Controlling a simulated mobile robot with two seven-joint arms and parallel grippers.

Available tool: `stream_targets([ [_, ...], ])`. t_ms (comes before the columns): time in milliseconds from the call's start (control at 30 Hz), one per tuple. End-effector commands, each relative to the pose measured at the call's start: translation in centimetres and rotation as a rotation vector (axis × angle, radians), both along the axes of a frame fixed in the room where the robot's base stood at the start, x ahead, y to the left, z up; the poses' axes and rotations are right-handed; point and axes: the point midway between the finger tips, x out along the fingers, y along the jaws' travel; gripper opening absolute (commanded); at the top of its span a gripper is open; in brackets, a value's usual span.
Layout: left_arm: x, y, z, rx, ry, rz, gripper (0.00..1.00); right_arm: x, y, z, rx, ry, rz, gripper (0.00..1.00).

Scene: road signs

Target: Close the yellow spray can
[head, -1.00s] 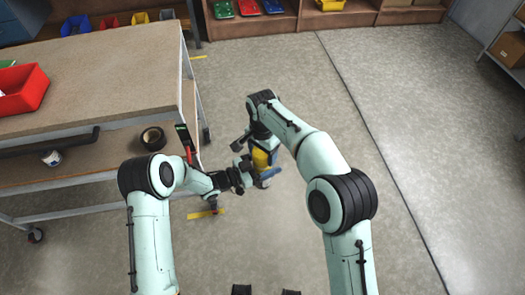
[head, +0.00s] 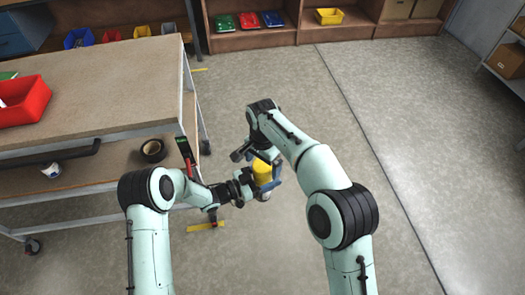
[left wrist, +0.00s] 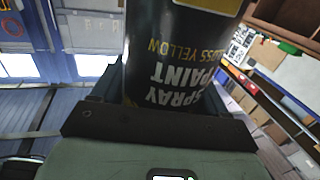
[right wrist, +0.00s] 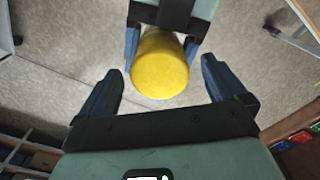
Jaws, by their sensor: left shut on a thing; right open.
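The workbench (head: 90,95) stands at the left, holding a red bin (head: 25,102); a roll of black tape (head: 152,149) and a small white container (head: 50,168) lie on its lower shelf. Shelves with coloured bins (head: 330,15) line the back. The floor at the right is clear.

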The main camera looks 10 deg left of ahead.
Motion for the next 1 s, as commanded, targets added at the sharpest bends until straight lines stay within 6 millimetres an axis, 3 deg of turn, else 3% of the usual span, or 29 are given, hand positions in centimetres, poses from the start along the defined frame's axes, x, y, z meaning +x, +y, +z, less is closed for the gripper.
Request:
stream_targets([
  [200, 0.0, 0.0, 0.1, -0.002, -0.002, 0.000, 0.19, 0.1, 0.1, 5.0, 0.003, -0.005, 0.000, 0.98],
  [433, 0.0, 0.0, 0.1, -0.002, -0.002, 0.000, 0.19, 0.1, 0.1, 8.7, 0.000, -0.001, 0.000, 0.98],
  [633, 0.0, 0.0, 0.1, -0.002, -0.002, 0.000, 0.19, 0.0, 0.0, 9.9, 0.001, 0.001, 0.000, 0.98],
  [1000, 0.0, 0.0, 0.1, -0.002, -0.002, 0.000, 0.19, 0.0, 0.0, 10.0, 0.000, 0.001, 0.000, 0.98],
])
